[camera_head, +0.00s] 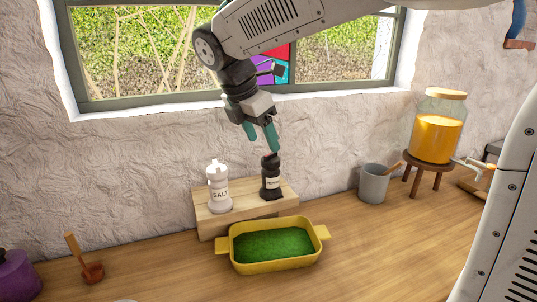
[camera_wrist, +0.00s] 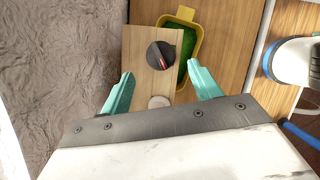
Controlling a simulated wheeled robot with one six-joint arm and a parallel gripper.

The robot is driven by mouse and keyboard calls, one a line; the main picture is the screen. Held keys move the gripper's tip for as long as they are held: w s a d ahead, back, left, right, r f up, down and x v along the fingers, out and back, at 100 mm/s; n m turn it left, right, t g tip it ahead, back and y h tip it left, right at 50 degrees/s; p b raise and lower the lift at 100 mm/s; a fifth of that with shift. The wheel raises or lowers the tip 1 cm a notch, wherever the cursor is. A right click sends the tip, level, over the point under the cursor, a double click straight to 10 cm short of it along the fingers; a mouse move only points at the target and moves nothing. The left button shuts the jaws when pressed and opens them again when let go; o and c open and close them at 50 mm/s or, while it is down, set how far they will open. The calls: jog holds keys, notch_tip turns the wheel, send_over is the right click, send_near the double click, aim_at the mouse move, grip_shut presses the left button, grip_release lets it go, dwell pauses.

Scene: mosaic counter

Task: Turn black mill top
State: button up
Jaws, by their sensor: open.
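The black pepper mill (camera_head: 271,180) stands upright on a low wooden block, with a white label on its body. The wrist view shows its round black top (camera_wrist: 160,56) from above, with a red and white mark on it. My gripper (camera_head: 262,143) has teal fingers and is open and empty just above the mill top. In the wrist view the mill top lies ahead of the gap between the fingers (camera_wrist: 160,88), apart from both. The white salt mill (camera_head: 218,190) stands to the left on the same block; part of its pale top shows in the wrist view (camera_wrist: 159,102).
The wooden block (camera_head: 243,217) stands against the rough wall. A yellow dish (camera_head: 273,266) with green contents sits in front of it. A grey cup (camera_head: 373,186) and a juice dispenser (camera_head: 436,130) on a stool are at right.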

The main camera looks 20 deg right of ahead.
aim_at(271, 160)
jog(key=x, duration=0.5)
jog(key=shift+d+f, duration=0.1)
jog(key=shift+f, duration=0.25)
jog(key=c, duration=1)
